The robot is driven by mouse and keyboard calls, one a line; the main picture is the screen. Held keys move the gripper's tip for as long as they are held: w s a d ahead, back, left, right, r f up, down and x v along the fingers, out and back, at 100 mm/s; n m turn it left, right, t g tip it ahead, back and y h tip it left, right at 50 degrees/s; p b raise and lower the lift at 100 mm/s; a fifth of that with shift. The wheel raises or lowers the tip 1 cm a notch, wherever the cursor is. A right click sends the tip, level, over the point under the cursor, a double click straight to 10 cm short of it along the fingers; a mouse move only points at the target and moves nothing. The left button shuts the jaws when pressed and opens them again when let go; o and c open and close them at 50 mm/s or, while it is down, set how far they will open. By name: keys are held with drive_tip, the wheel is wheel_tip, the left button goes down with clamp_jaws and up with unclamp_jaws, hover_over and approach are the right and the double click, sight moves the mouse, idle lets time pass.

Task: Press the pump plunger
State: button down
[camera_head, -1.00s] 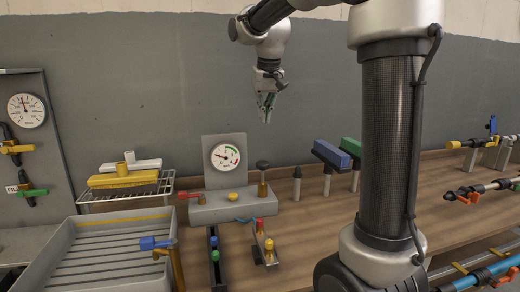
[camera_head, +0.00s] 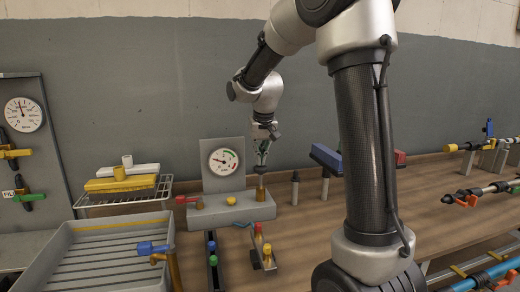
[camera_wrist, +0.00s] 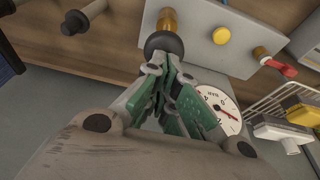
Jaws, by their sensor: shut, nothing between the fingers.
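The pump plunger has a dark round knob (camera_wrist: 163,43) on a brass stem (camera_head: 260,191), standing upright at the right end of a grey pump block (camera_head: 215,211). My gripper (camera_head: 262,163) is shut and empty, pointing down directly over the knob and partly hiding it in the head view. In the wrist view the green-padded fingertips (camera_wrist: 165,68) are together at the knob's edge; whether they touch it I cannot tell. A round white gauge (camera_head: 223,162) stands behind the block and also shows in the wrist view (camera_wrist: 220,110).
The block also carries a yellow button (camera_head: 231,200) and a red-handled valve (camera_head: 188,200). Small coloured valves (camera_head: 262,250) stand in front. A grey tray (camera_head: 100,262) and a wire rack (camera_head: 125,194) are at left, a blue block on posts (camera_head: 325,158) at right.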

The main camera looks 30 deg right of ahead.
sight(260, 169)
drive_tip(key=shift+f, duration=0.15)
drive_tip(key=shift+f, duration=2.25)
wheel_tip(260, 169, up, 5)
drive_tip(key=shift+f, duration=0.15)
drive_tip(key=v, duration=0.9)
drive_tip(key=shift+r, duration=0.3)
